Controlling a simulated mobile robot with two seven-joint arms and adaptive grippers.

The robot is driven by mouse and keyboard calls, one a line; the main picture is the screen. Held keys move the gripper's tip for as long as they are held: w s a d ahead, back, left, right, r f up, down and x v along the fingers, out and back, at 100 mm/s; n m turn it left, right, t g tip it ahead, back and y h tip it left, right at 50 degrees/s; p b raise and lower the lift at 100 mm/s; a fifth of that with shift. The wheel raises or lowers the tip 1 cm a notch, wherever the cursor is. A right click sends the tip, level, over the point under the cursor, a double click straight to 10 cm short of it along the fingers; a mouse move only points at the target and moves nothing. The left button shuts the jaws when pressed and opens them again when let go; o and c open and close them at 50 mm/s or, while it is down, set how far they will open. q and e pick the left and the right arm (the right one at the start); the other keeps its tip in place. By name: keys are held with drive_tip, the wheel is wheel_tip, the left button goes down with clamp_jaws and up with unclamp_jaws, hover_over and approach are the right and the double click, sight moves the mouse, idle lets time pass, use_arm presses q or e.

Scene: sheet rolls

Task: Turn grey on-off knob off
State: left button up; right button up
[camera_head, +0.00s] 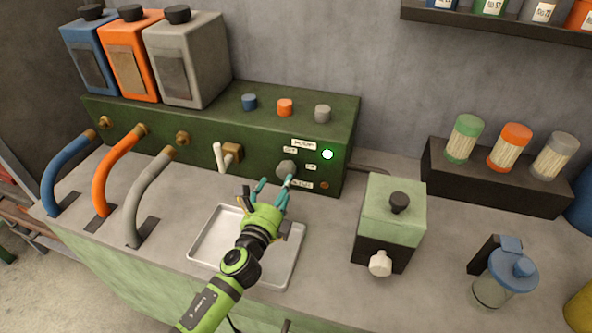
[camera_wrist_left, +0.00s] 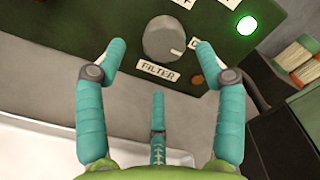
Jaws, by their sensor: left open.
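The grey on-off knob (camera_head: 286,169) is on the front face of the green machine (camera_head: 200,139), among small white labels. In the left wrist view the knob (camera_wrist_left: 165,38) is round, with a white mark at its lower right pointing right. A label reading FILTER (camera_wrist_left: 157,72) sits below it. A green light (camera_head: 327,154) glows to its upper right. My left gripper (camera_head: 275,183) is open, just in front of the knob. In the wrist view its teal fingers (camera_wrist_left: 158,55) stand either side of the knob, seemingly not touching it. My right gripper does not show.
A metal tray (camera_head: 208,262) lies on the counter below my left gripper. A lever valve (camera_head: 232,154) is left of the knob. A green-and-black box (camera_head: 393,210) stands to the right. Hoses (camera_head: 143,205) curve at the left.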

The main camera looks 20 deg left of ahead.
sight(285, 175)
use_arm(q)
drive_tip(key=shift+w+d+f, duration=0.1)
drive_tip(key=shift+w, duration=0.05)
drive_tip(key=shift+w+r, duration=0.25)
drive_tip(key=shift+r, duration=0.35)
drive_tip(key=w, duration=0.2)
drive_tip(key=shift+w+f, duration=0.1)
drive_tip(key=shift+w, duration=0.2)
drive_tip(key=shift+w+d+f, duration=0.1)
drive_tip(key=shift+w+f, duration=0.05)
drive_tip(key=shift+w, duration=1.15)
drive_tip(key=c, duration=1.1)
drive_tip(key=shift+c, duration=0.3)
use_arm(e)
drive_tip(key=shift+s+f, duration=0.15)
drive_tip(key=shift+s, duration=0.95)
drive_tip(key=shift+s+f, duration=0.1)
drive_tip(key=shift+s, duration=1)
